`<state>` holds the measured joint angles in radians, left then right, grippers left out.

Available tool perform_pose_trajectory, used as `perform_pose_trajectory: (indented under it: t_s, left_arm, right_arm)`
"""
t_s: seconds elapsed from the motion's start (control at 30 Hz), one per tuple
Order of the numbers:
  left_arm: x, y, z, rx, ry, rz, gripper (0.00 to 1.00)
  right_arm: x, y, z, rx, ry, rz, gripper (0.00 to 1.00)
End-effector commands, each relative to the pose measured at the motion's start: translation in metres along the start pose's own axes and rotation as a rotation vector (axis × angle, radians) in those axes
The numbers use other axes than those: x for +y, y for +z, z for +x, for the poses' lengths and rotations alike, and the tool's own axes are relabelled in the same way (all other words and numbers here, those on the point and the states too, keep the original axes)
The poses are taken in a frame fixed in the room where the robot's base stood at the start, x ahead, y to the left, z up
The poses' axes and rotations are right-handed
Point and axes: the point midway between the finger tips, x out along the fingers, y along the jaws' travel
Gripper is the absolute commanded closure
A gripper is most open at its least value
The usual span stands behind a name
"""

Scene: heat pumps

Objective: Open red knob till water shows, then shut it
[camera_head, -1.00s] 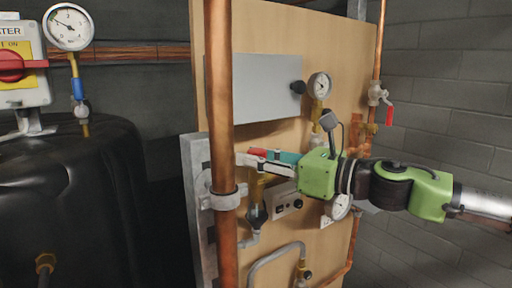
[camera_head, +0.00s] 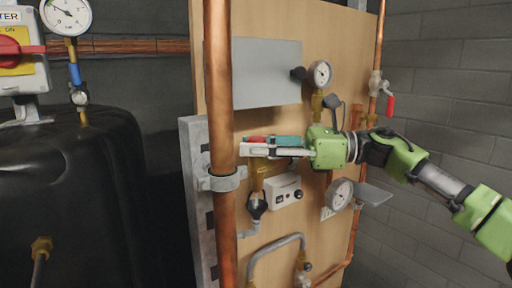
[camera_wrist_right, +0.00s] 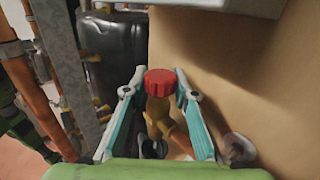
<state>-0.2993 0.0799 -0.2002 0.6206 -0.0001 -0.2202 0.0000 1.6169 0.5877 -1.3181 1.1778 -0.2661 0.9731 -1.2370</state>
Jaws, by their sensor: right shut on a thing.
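The red knob (camera_wrist_right: 160,82) tops a brass valve (camera_wrist_right: 158,108) on the wooden board. In the wrist view it sits between the two fingertips of my right gripper (camera_wrist_right: 160,85), which is shut on it. In the head view my right gripper (camera_head: 256,146) reaches in from the right, and its fingers hide most of the knob (camera_head: 256,138). Below the valve hangs a small dark funnel (camera_head: 256,205). Any water between valve and funnel is too small to make out. My left gripper is not in view.
A thick copper pipe (camera_head: 219,110) runs upright just left of the knob. A grey box (camera_head: 268,75) is above, a white control box (camera_head: 284,190) below. A pressure gauge (camera_head: 320,73) and a red-lever valve (camera_head: 388,102) are to the right. A black tank (camera_head: 70,190) stands left.

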Motion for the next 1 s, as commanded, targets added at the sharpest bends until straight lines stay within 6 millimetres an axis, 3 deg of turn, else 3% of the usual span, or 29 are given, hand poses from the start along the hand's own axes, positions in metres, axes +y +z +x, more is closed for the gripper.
perform_pose_trajectory:
  t_s: [0.3, 0.33, 0.4, 1.0]
  left_arm:
    - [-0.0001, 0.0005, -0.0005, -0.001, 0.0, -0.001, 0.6]
    - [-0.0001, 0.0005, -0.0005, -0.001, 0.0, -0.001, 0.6]
    - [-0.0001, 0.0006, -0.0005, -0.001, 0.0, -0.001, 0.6]
    - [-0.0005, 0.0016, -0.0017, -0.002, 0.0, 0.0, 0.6]
  right_arm:
    - [-0.0013, 0.0066, -0.0013, -0.011, -0.005, -0.002, 0.95]
    - [-0.0013, 0.0068, -0.0013, -0.011, -0.005, -0.002, 0.71]
    - [-0.0014, 0.0063, -0.0013, -0.01, -0.006, -0.002, 0.56]
    - [0.0, 0.0021, -0.0006, -0.001, -0.021, -0.001, 0.56]
